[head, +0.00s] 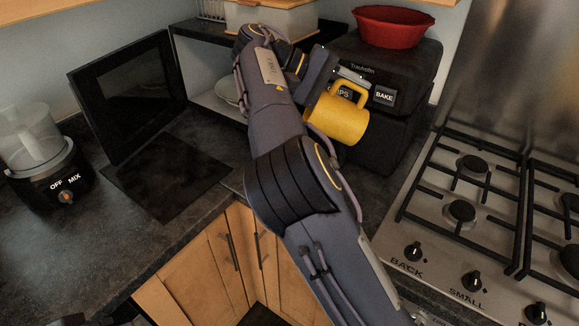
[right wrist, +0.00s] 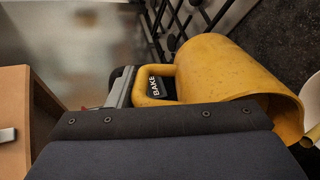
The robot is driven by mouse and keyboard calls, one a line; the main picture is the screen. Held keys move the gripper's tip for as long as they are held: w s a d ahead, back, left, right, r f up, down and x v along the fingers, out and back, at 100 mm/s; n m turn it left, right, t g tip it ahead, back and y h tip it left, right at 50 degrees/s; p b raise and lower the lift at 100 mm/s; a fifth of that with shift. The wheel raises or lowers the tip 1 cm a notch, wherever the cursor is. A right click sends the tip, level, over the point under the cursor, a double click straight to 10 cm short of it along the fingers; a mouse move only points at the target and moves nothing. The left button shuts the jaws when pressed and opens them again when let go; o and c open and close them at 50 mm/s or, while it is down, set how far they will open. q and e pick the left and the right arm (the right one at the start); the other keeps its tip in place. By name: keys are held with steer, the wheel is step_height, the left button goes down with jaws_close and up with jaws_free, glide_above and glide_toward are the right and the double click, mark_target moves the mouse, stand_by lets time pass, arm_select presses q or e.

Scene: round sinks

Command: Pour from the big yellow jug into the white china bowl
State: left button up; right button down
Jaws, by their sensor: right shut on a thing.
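The big yellow jug (head: 340,119) is in the air in front of the black toaster oven. My right gripper (head: 342,78) is shut on its handle. In the right wrist view the jug (right wrist: 225,75) shows with its handle at the left and its wide mouth end toward the right. The jug looks tilted; its contents are hidden. A white dish (head: 227,91), perhaps the china bowl, shows in the open microwave, partly behind my right arm. A white rim (right wrist: 314,92) also shows at the right edge of the wrist view, beside the jug's mouth.
The microwave door (head: 125,97) stands open at the left. A blender (head: 38,150) stands on the left counter. A red bowl (head: 393,25) sits on the toaster oven (head: 385,62). The gas hob (head: 470,210) is at the right. Dark counter is free before the microwave.

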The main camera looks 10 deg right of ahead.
steer(key=shift+w+a+f+h, duration=0.25)
steer(key=shift+a+f+h, duration=0.35)
steer(key=shift+f+h, duration=0.2)
stand_by(0.9)
steer(key=r, duration=0.1)
steer(key=d+y, duration=0.1)
steer(key=r+y, duration=0.1)
steer(key=shift+s+d+r, duration=0.25)
steer(key=shift+d+r, duration=0.1)
steer(key=shift+d, duration=0.05)
steer(key=shift+s+d+f+t+y, duration=0.2)
steer(key=shift+f+t+y, duration=0.1)
steer(key=shift+y, duration=0.2)
steer(key=shift+d, duration=0.1)
steer(key=shift+y, duration=0.6)
steer(key=s+d+f+t+y, duration=0.2)
steer(key=d+f+t+y, duration=0.2)
steer(key=y, duration=0.5)
steer(key=shift+s+d+f+y, duration=0.15)
steer(key=shift+d+f+y, duration=0.35)
steer(key=shift+d, duration=0.7)
steer(key=shift+f, duration=0.1)
